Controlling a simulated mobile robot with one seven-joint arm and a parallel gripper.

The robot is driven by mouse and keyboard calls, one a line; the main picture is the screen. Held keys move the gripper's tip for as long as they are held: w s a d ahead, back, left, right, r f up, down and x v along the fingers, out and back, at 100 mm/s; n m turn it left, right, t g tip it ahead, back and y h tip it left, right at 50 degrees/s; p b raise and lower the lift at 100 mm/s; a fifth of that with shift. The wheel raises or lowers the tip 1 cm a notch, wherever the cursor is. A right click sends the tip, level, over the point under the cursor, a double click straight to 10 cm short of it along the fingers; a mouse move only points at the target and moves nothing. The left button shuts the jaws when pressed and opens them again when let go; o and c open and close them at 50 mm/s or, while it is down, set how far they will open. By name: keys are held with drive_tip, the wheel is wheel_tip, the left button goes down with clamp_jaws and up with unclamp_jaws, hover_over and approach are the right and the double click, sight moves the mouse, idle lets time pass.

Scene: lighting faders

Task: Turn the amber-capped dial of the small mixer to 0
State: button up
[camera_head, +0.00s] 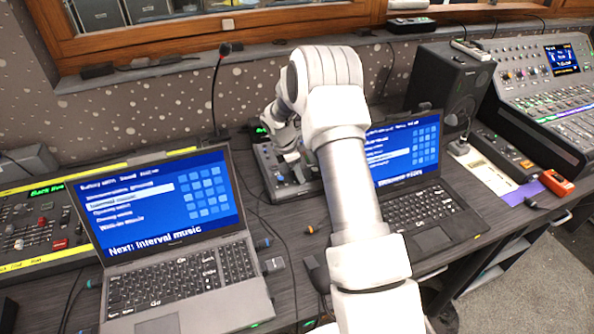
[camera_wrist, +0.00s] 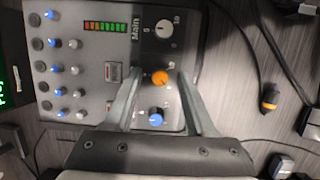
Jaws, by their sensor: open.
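The small mixer (camera_wrist: 60,105) fills much of the wrist view; in the head view it lies between the two laptops (camera_head: 270,178), partly hidden by my arm. Its amber-capped dial (camera_wrist: 160,77) sits right of the grey slot-like part and below a white dial (camera_wrist: 164,29) near the word "Main". I cannot read a scale at the amber dial. My gripper (camera_wrist: 159,74) is open, its fingertips left and right of the amber dial; gaps show on both sides, and I cannot tell their height over the panel. In the head view the gripper is over the mixer (camera_head: 290,155).
A blue-capped dial (camera_wrist: 155,116) lies close below the amber one, between the fingers. Rows of small blue and grey knobs (camera_wrist: 57,68) fill the mixer's left side. A cable with an orange-ringed plug (camera_wrist: 268,97) lies to the right. Laptops (camera_head: 180,275) (camera_head: 425,205) flank the mixer.

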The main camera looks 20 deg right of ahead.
drive_tip(key=p+v, duration=0.1)
drive_tip(key=v, duration=1.6)
drive_tip(key=shift+r+p, duration=0.25)
drive_tip(key=shift+p, duration=0.05)
drive_tip(key=shift+a, duration=0.1)
